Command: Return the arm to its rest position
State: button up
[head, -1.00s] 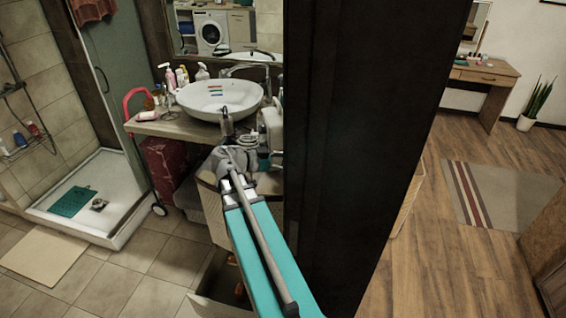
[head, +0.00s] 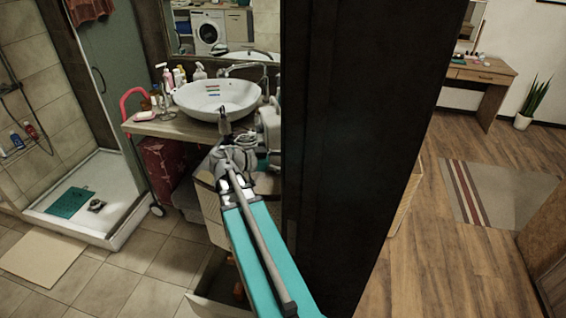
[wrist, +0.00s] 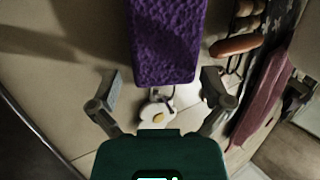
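My arm reaches from the bottom of the head view toward the washbasin counter. My gripper (head: 225,122) is small there, just in front of the white basin (head: 190,101); I cannot tell whether it touches the rim. In the wrist view my gripper (wrist: 163,85) has its two fingers spread wide, with nothing held between them. Beyond the fingers are a purple textured block-like thing (wrist: 165,40) and a small white thing with a yellow spot (wrist: 157,108), both apart from the fingers.
A dark door frame (head: 340,150) stands close to my arm's right. Bottles (head: 180,75) stand behind the basin, and an open drawer (head: 218,306) is below left. In the wrist view a brown rounded thing (wrist: 236,45) and a dark red cloth-like thing (wrist: 262,95) lie right.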

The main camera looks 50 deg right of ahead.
jog(key=shift+w, duration=0.1)
dwell(0.4)
jog(key=w+a+f+n+t+y, duration=0.3)
jog(key=w+a+f+n, duration=0.15)
jog(key=a+n, duration=0.35)
jog(key=w+a+f+n+t+y, duration=0.3)
jog(key=a+f+n, duration=0.25)
jog(key=a, duration=0.45)
jog(key=a+f+n+y, duration=0.1)
jog(key=a+n+y, duration=0.1)
jog(key=a, duration=0.5)
jog(key=w+a+f+n+t+y, duration=0.1)
jog(key=a+f+n+y, duration=0.1)
jog(key=a+n, duration=0.3)
jog(key=a+f+n+t+y, duration=0.1)
jog(key=a+n+y, duration=0.2)
jog(key=a, duration=0.6)
jog(key=shift+w+f+n, duration=0.25)
jog(key=shift+f+n, duration=0.1)
jog(key=shift+n, duration=0.1)
jog(key=shift+a, duration=0.1)
